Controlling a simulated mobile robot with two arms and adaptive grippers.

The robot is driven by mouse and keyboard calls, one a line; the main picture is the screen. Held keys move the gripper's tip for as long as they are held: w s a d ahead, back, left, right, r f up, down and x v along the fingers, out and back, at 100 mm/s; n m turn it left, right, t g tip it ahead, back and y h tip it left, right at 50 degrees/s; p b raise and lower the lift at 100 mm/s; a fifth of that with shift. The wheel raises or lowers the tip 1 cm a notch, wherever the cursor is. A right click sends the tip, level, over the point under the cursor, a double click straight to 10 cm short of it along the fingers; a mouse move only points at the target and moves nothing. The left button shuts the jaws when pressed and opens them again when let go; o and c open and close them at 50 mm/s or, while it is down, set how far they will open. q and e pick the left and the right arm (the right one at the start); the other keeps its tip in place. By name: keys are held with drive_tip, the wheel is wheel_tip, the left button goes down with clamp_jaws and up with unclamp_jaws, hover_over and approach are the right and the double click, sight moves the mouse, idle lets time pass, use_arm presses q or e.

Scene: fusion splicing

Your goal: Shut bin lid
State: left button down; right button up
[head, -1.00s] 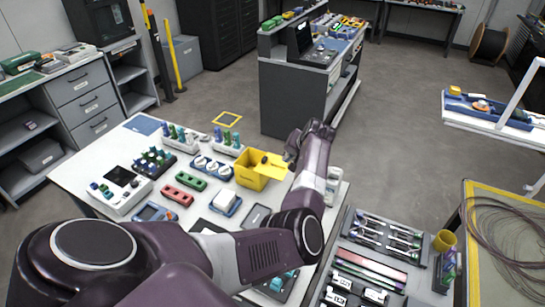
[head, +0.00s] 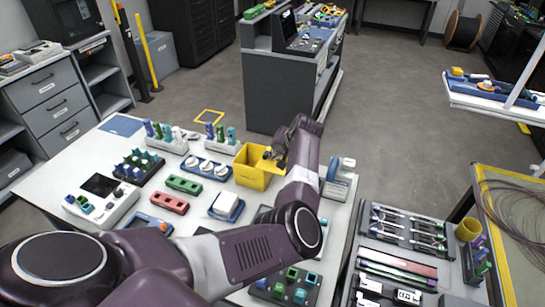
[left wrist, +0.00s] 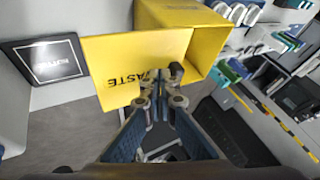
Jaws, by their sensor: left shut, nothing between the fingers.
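The yellow bin (head: 251,178) stands on the white table, and its top is open. In the left wrist view the bin (left wrist: 182,14) is at the top, with its lid (left wrist: 130,60), marked WASTE, standing out from one edge. My left gripper (head: 276,158) is at the bin's right side, by the lid. In the left wrist view its fingers (left wrist: 162,92) are shut with nothing between them, and the tips are at the lid's lower edge. I cannot tell whether they touch it. My right gripper is not in view.
A dark grey cabinet (head: 284,95) is behind the table. A tool tray (head: 405,228) lies at the right. The floor between them is clear.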

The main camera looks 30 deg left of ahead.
use_arm(q)
drive_tip(key=shift+s+a, duration=0.1)
drive_tip(key=shift+w+d, duration=0.3)
drive_tip(key=shift+d, duration=0.05)
drive_tip(key=shift+s+a, duration=0.15)
drive_tip(key=shift+a, duration=0.2)
drive_tip(key=s+a+p, duration=0.1)
drive_tip(key=s+a, duration=0.1)
drive_tip(key=a, duration=0.7)
drive_tip(key=shift+a+p, duration=0.25)
drive_tip(key=shift+p, duration=0.05)
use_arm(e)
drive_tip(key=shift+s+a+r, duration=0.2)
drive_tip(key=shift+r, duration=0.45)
use_arm(q)
drive_tip(key=shift+s, duration=0.15)
